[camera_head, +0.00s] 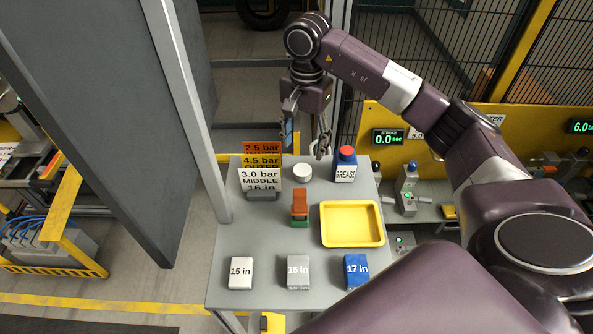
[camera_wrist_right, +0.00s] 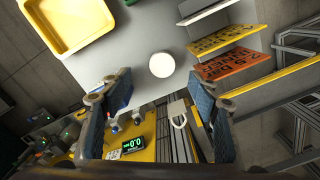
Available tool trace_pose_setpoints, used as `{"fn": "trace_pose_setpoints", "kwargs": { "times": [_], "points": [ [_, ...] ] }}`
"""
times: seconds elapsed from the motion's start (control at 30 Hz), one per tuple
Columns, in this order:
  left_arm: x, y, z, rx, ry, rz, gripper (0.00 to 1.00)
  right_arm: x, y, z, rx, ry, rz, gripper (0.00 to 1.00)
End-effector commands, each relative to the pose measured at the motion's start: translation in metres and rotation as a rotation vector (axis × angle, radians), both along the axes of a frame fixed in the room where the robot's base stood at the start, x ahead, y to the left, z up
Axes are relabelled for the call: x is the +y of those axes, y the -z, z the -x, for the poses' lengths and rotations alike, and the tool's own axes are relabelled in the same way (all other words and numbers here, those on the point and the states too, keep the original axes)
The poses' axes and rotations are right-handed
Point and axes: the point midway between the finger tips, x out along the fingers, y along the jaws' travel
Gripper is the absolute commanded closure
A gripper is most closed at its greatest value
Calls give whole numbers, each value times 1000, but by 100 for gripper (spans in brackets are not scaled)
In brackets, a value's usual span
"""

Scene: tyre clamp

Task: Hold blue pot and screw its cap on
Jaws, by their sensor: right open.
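The blue pot (camera_head: 345,168), labelled GREASE, stands upright at the back right of the grey table. It has a round red top (camera_head: 347,152); I cannot tell whether this is a cap. A white round piece (camera_head: 302,172) lies to the left of the pot and also shows in the right wrist view (camera_wrist_right: 162,65). My right gripper (camera_head: 306,148) is open and empty above the back of the table, its fingers pointing down; its spread fingers also show in the right wrist view (camera_wrist_right: 158,105). My left gripper is out of view.
The grey table (camera_head: 230,250) holds a yellow tray (camera_head: 352,243), an orange and green block (camera_head: 300,208), pressure cards (camera_head: 260,180) and three size boxes (camera_head: 298,270). A grey post (camera_head: 190,100) stands at the left. Yellow machinery (camera_head: 450,125) lies behind right.

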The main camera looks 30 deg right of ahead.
Motion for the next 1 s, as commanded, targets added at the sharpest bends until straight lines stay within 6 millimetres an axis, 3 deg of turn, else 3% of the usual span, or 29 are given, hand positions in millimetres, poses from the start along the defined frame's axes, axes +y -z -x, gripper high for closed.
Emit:
{"fn": "trace_pose_setpoints", "kwargs": {
  "times": [0.03,0.17,0.33,0.67,1.0],
  "points": [
    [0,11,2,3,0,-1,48,-1,10,0,-1,-2,4,44],
    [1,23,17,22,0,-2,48,-3,19,0,-3,-5,12,44],
    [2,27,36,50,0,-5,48,-4,22,0,-3,-8,18,44],
    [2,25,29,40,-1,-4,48,-4,22,0,-2,-7,17,44],
    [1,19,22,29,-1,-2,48,-4,47,0,-3,-8,17,44]
  ]
}}
